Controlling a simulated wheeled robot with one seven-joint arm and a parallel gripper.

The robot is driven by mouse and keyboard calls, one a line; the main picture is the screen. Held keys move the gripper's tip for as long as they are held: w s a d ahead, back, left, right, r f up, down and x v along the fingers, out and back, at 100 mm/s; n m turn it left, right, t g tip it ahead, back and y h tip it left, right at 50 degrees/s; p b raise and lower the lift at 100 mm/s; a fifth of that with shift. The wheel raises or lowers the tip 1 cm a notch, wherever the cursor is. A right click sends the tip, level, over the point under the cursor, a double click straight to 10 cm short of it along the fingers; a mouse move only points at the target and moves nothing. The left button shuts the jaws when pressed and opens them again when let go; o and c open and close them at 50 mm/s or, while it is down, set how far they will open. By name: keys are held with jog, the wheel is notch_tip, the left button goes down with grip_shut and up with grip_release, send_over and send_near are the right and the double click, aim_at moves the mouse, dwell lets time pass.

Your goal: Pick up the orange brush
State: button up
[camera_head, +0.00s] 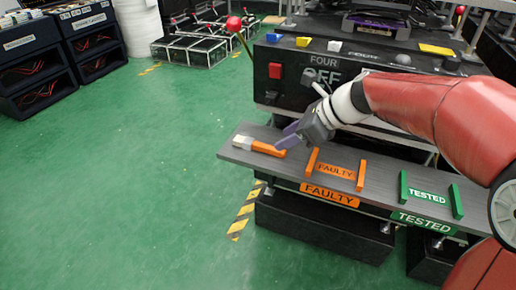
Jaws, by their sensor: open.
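The orange brush (267,149) lies flat near the left end of a grey shelf (239,157). Its pale bristle end points left and its orange handle points right. My gripper (285,137) is at the handle's right end, with its purple-grey fingers just above or beside it. The fingers are open. I cannot tell from this view whether they touch the handle or straddle it.
Right of the brush are orange FAULTY rails (337,170) and green TESTED rails (430,194). Behind stands a black panel (340,70) with a red switch (275,71). A red-knobbed lever (234,24) rises at its left. Green floor (130,180) is clear at left.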

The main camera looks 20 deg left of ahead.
aim_at(267, 146)
jog(key=b+x, duration=0.1)
jog(key=x, duration=0.4)
jog(key=shift+a+f, duration=0.2)
jog(key=shift+a, duration=0.1)
grip_shut()
jog(key=shift+r, duration=0.1)
notch_tip(267, 146, up, 20)
jog(key=p, duration=0.5)
jog(key=c, duration=0.6)
grip_release()
grip_shut()
